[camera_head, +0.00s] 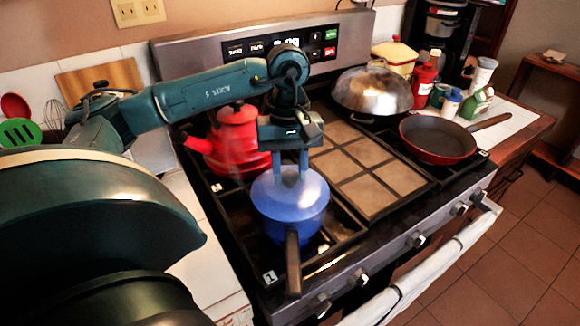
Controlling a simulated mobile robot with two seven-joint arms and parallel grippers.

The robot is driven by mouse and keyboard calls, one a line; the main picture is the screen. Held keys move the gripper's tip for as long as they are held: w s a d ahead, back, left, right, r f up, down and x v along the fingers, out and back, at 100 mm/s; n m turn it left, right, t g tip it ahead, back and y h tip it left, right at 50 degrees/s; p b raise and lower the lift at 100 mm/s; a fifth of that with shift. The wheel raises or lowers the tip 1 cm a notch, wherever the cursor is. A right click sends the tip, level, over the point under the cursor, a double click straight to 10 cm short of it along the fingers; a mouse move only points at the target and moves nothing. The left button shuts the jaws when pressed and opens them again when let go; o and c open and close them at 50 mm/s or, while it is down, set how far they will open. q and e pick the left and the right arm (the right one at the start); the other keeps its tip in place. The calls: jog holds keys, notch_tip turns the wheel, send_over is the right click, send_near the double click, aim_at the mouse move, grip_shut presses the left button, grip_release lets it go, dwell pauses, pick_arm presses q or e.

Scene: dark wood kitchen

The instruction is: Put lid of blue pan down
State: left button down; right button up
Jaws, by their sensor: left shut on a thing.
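The blue pan (309,233) sits on the front left burner of the stove, its dark handle (293,262) pointing toward the front edge. Its blue lid (290,207) is over the pan's mouth, roughly level. I cannot tell whether the lid rests on the rim or is slightly above it. My left gripper (290,178) points straight down over the lid and is shut on it near the top. The lid's knob is hidden by the fingers. My right gripper is not in view.
A red kettle (232,148) stands close behind and left of the blue pan. A tiled griddle (369,168) fills the stove's middle. A silver domed lid (372,90) and a red frying pan (437,138) are at the right. Bottles and jars (424,82) crowd the right counter.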

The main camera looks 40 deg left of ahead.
aim_at(289, 170)
pick_arm(q)
jog(key=shift+f+b, duration=0.25)
jog(key=shift+b, duration=0.05)
jog(key=c, duration=1)
grip_release()
jog(key=shift+r, duration=0.1)
jog(key=r, duration=0.4)
jog(key=r+p, duration=0.1)
jog(key=r, duration=0.3)
jog(key=w+a+r+p, duration=0.1)
jog(key=r, duration=0.3)
jog(key=shift+r, duration=0.15)
